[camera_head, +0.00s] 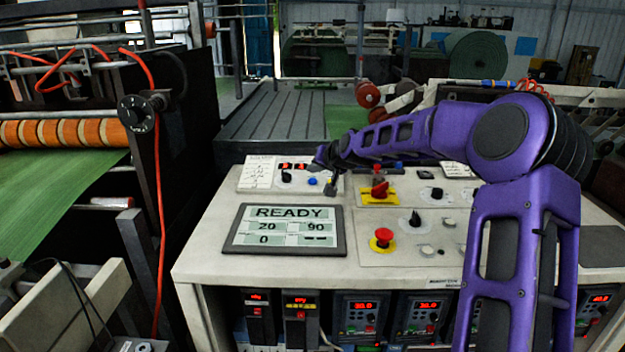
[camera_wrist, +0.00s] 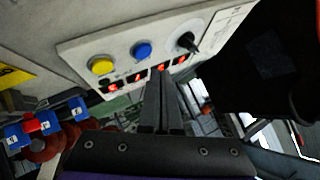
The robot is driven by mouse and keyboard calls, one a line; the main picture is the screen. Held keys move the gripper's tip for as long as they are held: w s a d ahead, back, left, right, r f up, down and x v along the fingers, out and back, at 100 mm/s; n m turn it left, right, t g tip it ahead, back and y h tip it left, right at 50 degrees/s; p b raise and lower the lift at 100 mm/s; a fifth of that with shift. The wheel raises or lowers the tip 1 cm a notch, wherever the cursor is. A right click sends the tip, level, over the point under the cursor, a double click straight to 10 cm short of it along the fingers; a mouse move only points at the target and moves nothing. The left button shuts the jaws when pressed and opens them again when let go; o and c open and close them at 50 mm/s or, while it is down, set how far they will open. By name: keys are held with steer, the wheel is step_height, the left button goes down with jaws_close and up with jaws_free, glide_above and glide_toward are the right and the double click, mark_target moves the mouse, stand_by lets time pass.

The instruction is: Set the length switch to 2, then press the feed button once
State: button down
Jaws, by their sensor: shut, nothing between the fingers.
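A pale control panel (camera_head: 263,187) sits at the back left of the console. It carries a black rotary switch (camera_head: 286,177), a blue button (camera_head: 312,181) and a yellow button (camera_head: 329,186). In the wrist view the black switch (camera_wrist: 187,42) sits on a round white dial, beside the blue button (camera_wrist: 141,50) and yellow button (camera_wrist: 102,65). The dial marks are too small to read, so I cannot tell its setting or which button is feed. My gripper (camera_wrist: 158,78) is shut and empty, its tips near the red digit displays, apparently clear of the switch and buttons.
A screen (camera_head: 284,230) on the console reads READY, 20, 90 and 0. Right of it are a red switch on a yellow plate (camera_head: 379,192), a red mushroom button (camera_head: 382,238) and more black knobs. A dark frame with an orange cable (camera_head: 157,180) stands left.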

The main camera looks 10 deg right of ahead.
mark_target(314, 191)
steer(key=r, duration=0.2)
steer(key=s+r+p, duration=0.1)
steer(key=shift+a+r, duration=0.1)
steer(key=shift+r, duration=0.25)
stand_by(1.4)
